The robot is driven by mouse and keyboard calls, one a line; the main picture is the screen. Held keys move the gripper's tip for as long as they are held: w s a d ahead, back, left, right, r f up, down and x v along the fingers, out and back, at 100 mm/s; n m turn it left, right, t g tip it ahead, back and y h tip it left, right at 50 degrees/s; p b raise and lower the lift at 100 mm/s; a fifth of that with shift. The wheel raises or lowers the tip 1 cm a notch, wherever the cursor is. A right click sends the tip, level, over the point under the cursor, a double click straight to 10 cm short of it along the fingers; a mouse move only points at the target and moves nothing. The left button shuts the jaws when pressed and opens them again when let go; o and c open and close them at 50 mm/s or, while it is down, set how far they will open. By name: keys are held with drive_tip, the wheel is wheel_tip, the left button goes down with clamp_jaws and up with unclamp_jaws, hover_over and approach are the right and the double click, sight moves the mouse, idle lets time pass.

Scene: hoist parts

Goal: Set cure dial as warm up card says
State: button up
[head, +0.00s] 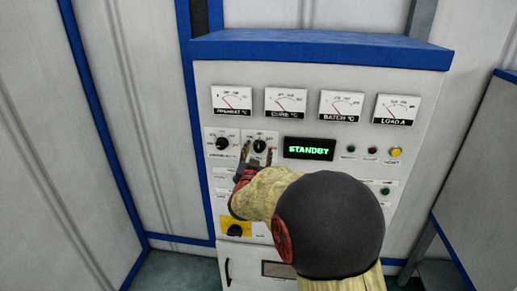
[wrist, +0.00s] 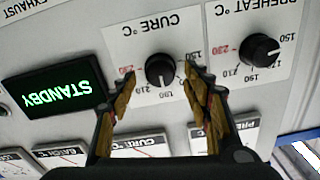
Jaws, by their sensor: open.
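The cure dial (wrist: 160,69) is a black round knob on a white plate marked "CURE °C", upside down in the wrist view. Its pale mark seems to point near 190. In the head view the cure dial (head: 260,146) sits right of the preheat dial (head: 222,143). My gripper (wrist: 160,72) is open, with one fingertip on each side of the cure dial in the picture. I cannot tell whether the fingers touch it. In the head view my gripper (head: 257,157) is in front of the dial plate. I cannot make out a readable warm up card.
A display (head: 309,149) reads "STANDBY" in green. Several meters (head: 286,103) line the panel top. Small buttons and a yellow one (head: 396,152) are at the right. A yellow plate with a black knob (head: 236,230) is lower down. My arm hides part of the lower panel.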

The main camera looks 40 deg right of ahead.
drive_tip(key=shift+x, duration=0.85)
drive_tip(key=shift+c, duration=1.4)
drive_tip(key=c, duration=0.9)
